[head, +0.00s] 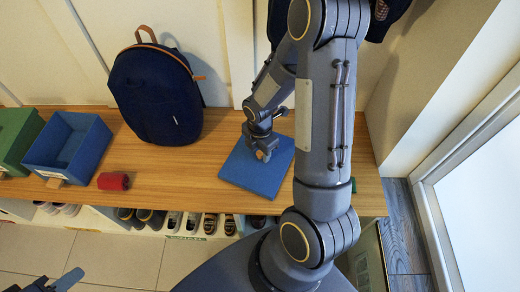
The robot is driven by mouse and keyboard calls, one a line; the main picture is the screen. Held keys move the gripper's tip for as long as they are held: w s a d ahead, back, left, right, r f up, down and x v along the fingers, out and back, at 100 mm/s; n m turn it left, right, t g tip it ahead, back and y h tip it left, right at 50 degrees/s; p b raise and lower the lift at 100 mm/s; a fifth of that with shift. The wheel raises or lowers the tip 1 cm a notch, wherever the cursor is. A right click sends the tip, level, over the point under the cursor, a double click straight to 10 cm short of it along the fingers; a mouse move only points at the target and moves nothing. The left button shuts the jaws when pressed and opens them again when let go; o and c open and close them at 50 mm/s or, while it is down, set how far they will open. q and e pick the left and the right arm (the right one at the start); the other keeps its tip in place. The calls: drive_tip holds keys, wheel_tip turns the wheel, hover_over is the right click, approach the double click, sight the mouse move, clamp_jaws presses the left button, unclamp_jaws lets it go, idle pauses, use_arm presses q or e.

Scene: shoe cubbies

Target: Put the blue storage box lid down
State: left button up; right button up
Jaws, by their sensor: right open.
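The blue storage box lid (240,172) is a flat blue square lying on the wooden bench, right of the backpack. My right gripper (263,150) is open over the lid's upper middle, around or just above a small tan piece there; whether it touches is too small to tell. My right arm passes in front of the lid's right side. The open blue storage box (85,150) stands at the bench's left part without a lid on it. My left gripper (50,284) is partly in view at the bottom left, empty and away from the bench.
A dark blue backpack (155,95) leans on the wall behind the bench (200,168). Shoes (190,223) fill cubbies below. A glazed door (480,190) is at right.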

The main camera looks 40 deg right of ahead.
drive_tip(key=shift+r, duration=0.3)
wheel_tip(320, 180, up, 11)
drive_tip(key=p, duration=0.4)
wheel_tip(320, 180, up, 12)
drive_tip(key=f+m+t+y, duration=0.1)
drive_tip(key=m+t+y, duration=0.15)
drive_tip(key=m, duration=0.75)
hover_over(260, 153)
drive_tip(key=s+a, duration=0.5)
drive_tip(key=s, duration=0.1)
drive_tip(key=s+a+r+m+t+y, duration=0.1)
drive_tip(key=s+a+r+m+t, duration=0.2)
drive_tip(key=m, duration=0.7)
drive_tip(key=shift+s+a+r+m, duration=0.4)
drive_tip(key=shift+s+a+r, duration=0.75)
drive_tip(key=shift+s, duration=1)
